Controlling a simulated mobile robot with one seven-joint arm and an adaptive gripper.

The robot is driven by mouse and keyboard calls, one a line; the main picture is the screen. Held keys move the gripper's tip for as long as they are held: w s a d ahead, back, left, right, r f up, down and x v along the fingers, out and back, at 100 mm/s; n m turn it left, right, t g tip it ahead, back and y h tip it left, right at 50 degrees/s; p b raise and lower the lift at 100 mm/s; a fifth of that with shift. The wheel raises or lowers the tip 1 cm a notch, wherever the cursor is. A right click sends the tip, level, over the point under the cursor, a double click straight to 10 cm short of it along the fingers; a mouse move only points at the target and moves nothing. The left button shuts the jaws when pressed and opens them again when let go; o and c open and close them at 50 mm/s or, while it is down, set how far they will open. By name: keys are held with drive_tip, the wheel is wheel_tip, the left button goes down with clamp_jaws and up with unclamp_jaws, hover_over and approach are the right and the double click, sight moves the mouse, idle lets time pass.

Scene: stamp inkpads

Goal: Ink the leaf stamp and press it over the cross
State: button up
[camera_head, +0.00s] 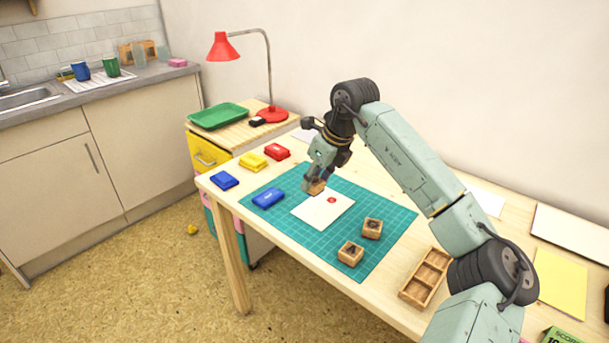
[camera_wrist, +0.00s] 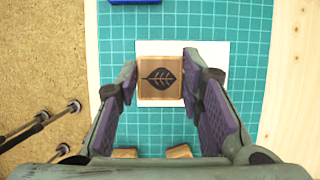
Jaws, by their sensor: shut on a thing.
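The leaf stamp, a wooden block with a dark leaf on its top face (camera_wrist: 160,77), is between the fingers of my gripper (camera_wrist: 160,82). My gripper (camera_head: 316,186) is shut on it at the upper left part of the white paper (camera_head: 318,214); I cannot tell whether the stamp touches the paper. A small red mark (camera_head: 331,200) shows on the paper just right of the stamp; its exact shape is too small to tell. No cross is clearly visible. Blue (camera_head: 268,198), yellow (camera_head: 253,161) and red (camera_head: 277,152) inkpads appear closed.
The paper lies on a teal cutting mat (camera_head: 388,212). Two other wooden stamps (camera_head: 372,228) (camera_head: 350,253) stand on the mat's right part. Another blue pad (camera_head: 224,180) sits near the table's left edge. An empty-looking wooden tray (camera_head: 425,278) lies right of the mat.

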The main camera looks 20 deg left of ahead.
sight(319, 192)
drive_tip(key=shift+d+f, duration=0.15)
drive_tip(key=shift+d, duration=0.15)
drive_tip(key=shift+f+b, duration=1.8)
drive_tip(key=shift+f, duration=1.15)
drive_tip(key=shift+s+f+b, duration=0.1)
drive_tip(key=shift+f+b, duration=0.3)
drive_tip(key=shift+f, duration=0.2)
drive_tip(key=shift+r, duration=0.15)
drive_tip(key=shift+r+p, duration=0.3)
drive_tip(key=shift+r, duration=0.15)
drive_tip(key=shift+r, duration=0.1)
drive_tip(key=shift+r+p, duration=1.65)
drive_tip(key=shift+r, duration=1.05)
